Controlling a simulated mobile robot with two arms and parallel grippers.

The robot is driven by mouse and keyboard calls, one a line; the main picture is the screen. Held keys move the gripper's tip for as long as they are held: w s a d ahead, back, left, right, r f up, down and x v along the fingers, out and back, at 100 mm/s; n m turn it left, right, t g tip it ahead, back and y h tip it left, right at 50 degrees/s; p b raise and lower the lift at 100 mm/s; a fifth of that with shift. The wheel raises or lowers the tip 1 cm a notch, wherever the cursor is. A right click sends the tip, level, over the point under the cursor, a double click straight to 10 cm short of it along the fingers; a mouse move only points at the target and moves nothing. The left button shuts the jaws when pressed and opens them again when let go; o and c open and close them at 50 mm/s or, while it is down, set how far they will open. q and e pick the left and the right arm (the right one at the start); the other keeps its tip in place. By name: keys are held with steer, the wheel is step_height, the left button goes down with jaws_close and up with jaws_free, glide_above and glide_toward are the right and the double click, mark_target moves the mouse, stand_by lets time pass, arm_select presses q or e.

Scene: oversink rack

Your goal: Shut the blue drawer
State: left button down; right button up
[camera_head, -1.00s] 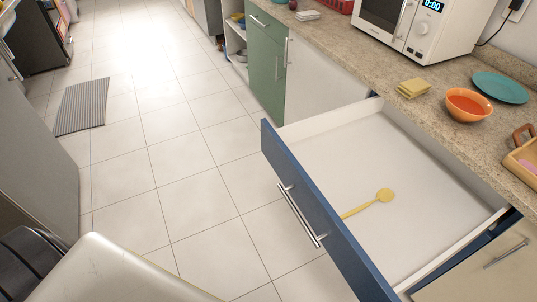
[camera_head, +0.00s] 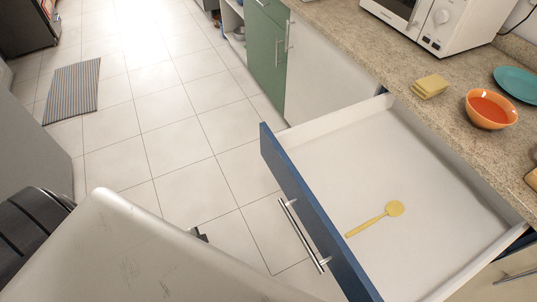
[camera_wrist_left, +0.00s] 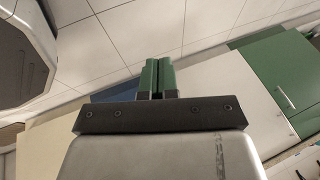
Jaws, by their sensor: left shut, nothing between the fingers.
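The blue drawer (camera_head: 308,215) is pulled far out from under the counter. Its blue front has a silver bar handle (camera_head: 301,236), and its white interior holds a yellow spoon-like utensil (camera_head: 394,208). My left arm reaches in from the bottom left of the head view, with a small dark part of the gripper showing past it, apart from the drawer front. In the left wrist view my left gripper (camera_wrist_left: 158,64) has its green fingers together, with nothing between them. A blue surface, probably the drawer front (camera_wrist_left: 118,90), shows partly behind the gripper there. My right gripper is not in view.
The counter (camera_head: 452,120) holds a microwave (camera_head: 440,22), yellow sponges (camera_head: 429,86), an orange bowl (camera_head: 491,108) and a teal plate (camera_head: 518,83). A green cabinet (camera_head: 266,55) stands beyond the drawer. The tiled floor left of the drawer is clear, with a striped mat (camera_head: 73,91) farther off.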

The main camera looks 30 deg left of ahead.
arm_select(q)
steer(key=w+a+r+m+t+h+p, duration=0.1)
steer(key=w+r+m, duration=0.3)
steer(key=r, duration=0.5)
steer(key=w+r+m+t+h+p, duration=0.1)
steer(key=w+r+m+t, duration=0.15)
steer(key=w+r, duration=0.5)
steer(key=d+r+m+g+h+p, duration=0.15)
steer(key=d+r+m, duration=0.35)
steer(key=r, duration=0.6)
steer(key=d+r+m+h+p, duration=0.25)
steer(key=d+r+m, duration=0.3)
steer(key=r, duration=0.45)
glide_toward(276, 166)
steer(key=x, duration=0.5)
steer(key=shift+f, duration=0.4)
steer(key=shift+w+d+f+p, duration=0.15)
steer(key=shift+w+d+p, duration=0.2)
steer(key=shift+w, duration=0.1)
